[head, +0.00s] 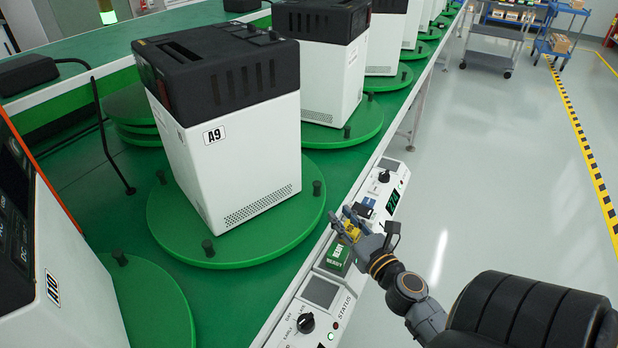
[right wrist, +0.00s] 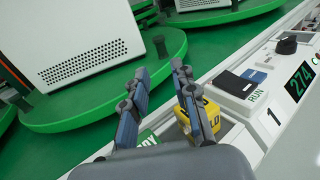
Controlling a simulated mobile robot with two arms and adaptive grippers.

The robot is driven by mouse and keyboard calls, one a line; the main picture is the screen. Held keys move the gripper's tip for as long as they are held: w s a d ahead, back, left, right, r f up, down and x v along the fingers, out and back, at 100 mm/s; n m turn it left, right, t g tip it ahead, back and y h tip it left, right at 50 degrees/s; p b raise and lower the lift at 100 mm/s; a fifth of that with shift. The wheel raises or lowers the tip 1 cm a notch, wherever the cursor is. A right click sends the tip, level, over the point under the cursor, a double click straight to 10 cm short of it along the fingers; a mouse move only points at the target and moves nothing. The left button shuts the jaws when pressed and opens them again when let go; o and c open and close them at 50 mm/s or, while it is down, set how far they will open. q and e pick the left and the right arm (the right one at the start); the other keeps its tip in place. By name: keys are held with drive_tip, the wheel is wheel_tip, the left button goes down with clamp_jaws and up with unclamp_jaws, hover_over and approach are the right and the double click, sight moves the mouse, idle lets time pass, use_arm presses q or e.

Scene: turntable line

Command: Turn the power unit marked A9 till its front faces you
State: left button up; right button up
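The power unit marked A9 (head: 240,150) is a white box with a black top, upright on a green turntable (head: 235,253) with short black pegs at its rim. Its A9 label and vent grid are on the face turned toward the lower right. In the right wrist view only the unit's lower vented part (right wrist: 85,55) shows. My right gripper (head: 352,222) is over the control strip beside the turntable; its fingers (right wrist: 158,95) are apart with nothing between them. My left gripper is not in view.
The control strip carries a yellow HOLD button (right wrist: 205,113) close by the right finger, a RUN switch (right wrist: 237,84), a black knob (head: 384,176) and a display reading 274 (right wrist: 299,81). Unit A10 (head: 65,290) stands at the lower left. More units line the back.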

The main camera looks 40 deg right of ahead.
sight(319, 188)
drive_tip(key=p+x, duration=0.1)
drive_tip(key=x, duration=1.1)
drive_tip(key=shift+w+r, duration=0.15)
drive_tip(key=shift+w, duration=0.2)
clamp_jaws()
